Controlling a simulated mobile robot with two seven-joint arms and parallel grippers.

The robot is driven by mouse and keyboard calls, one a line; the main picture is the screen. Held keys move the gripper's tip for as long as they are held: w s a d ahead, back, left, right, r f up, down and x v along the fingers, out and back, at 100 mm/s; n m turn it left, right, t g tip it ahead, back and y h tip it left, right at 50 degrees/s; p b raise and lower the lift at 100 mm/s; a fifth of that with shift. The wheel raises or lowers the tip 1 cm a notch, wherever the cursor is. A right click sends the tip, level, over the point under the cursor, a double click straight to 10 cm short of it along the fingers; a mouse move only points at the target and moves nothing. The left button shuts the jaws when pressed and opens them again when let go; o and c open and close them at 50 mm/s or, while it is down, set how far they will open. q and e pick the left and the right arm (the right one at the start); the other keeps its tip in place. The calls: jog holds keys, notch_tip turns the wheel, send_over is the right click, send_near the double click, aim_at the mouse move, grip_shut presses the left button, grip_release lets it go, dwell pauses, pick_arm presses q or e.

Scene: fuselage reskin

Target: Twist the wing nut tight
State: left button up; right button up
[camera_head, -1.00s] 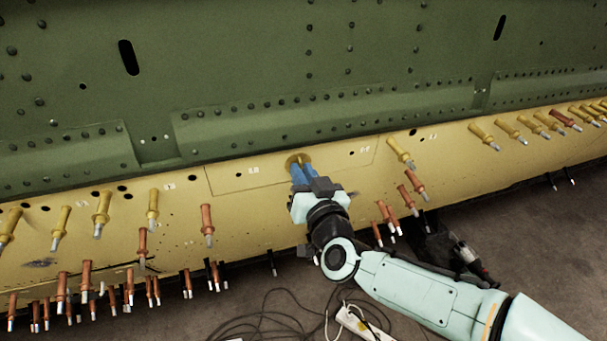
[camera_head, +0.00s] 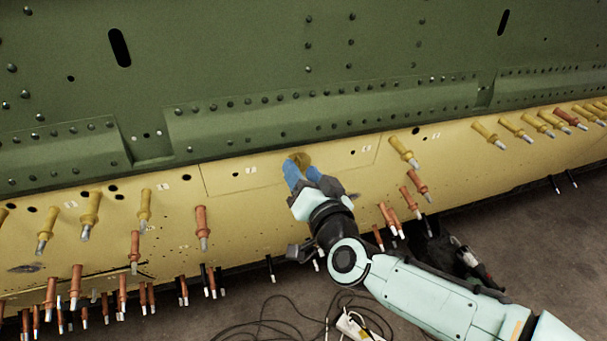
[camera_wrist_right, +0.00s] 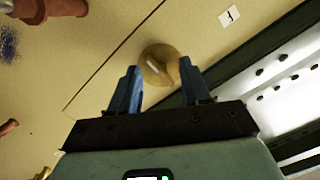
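The wing nut (camera_head: 300,160) is a small brass-coloured fitting with a round base on the yellow skin panel, near the panel's upper edge. In the right wrist view the wing nut (camera_wrist_right: 160,65) shows just beyond and between the fingertips, with a thin pale raised part in its middle. My right gripper (camera_head: 304,172) has two blue fingers pointing at it. In the wrist view the right gripper (camera_wrist_right: 159,72) is open, with one finger on each side of the nut and a gap between them. Whether a fingertip touches it I cannot tell. My left gripper is not in view.
Several copper-coloured pins (camera_head: 201,228) and yellow pins (camera_head: 403,151) stick out of the yellow panel (camera_head: 330,165) on both sides. The green riveted skin (camera_head: 240,60) lies above. Black cables (camera_head: 265,320) and a white power strip (camera_head: 352,325) lie on the floor.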

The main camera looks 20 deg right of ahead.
jog(key=shift+s, duration=0.1)
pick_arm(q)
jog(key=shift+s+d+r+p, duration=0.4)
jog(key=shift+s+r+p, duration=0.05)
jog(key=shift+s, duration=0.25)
pick_arm(e)
jog(key=s+d, duration=0.1)
jog(key=s, duration=1.2)
jog(key=shift+s+d, duration=0.1)
